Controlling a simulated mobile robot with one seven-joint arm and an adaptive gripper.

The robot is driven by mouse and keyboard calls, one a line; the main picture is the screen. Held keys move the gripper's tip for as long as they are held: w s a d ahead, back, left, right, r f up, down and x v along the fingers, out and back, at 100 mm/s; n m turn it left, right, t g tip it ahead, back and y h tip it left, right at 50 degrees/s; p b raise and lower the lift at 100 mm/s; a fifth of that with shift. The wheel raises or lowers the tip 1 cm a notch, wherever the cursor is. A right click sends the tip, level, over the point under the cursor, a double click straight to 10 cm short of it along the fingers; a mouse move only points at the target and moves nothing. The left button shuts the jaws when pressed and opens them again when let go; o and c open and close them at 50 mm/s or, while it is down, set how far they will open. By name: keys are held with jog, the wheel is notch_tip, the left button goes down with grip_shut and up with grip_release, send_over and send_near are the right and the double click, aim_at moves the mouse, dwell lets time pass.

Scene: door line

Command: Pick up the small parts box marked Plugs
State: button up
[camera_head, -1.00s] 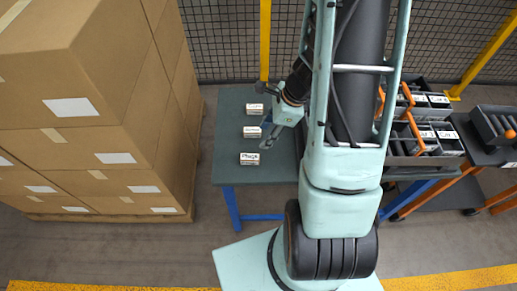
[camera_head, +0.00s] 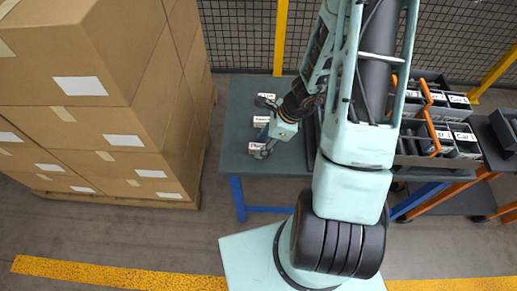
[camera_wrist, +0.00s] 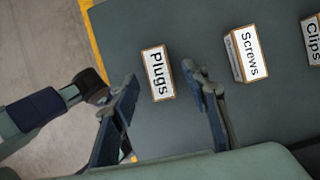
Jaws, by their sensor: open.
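The small parts box marked Plugs (camera_wrist: 157,72) lies on the grey-green table top, its white label with black letters facing up in the wrist view. In the head view the Plugs box (camera_head: 254,148) is partly hidden by my gripper (camera_head: 263,153). In the wrist view my gripper (camera_wrist: 165,105) is open. The box shows between and ahead of the two fingers, with gaps on both sides and nothing held. Whether a finger touches it cannot be told from the head view.
Stacked cartons (camera_head: 130,150) stand to the left. Dark bins (camera_head: 455,140) are at the right, and a mesh fence (camera_head: 235,35) is behind.

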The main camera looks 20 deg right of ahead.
jog(key=shift+w+a+f, duration=0.1)
jog(key=shift+a+f, duration=0.15)
jog(key=shift+f, duration=0.35)
jog(key=shift+c, duration=0.6)
grip_shut()
jog(key=shift+r, duration=0.1)
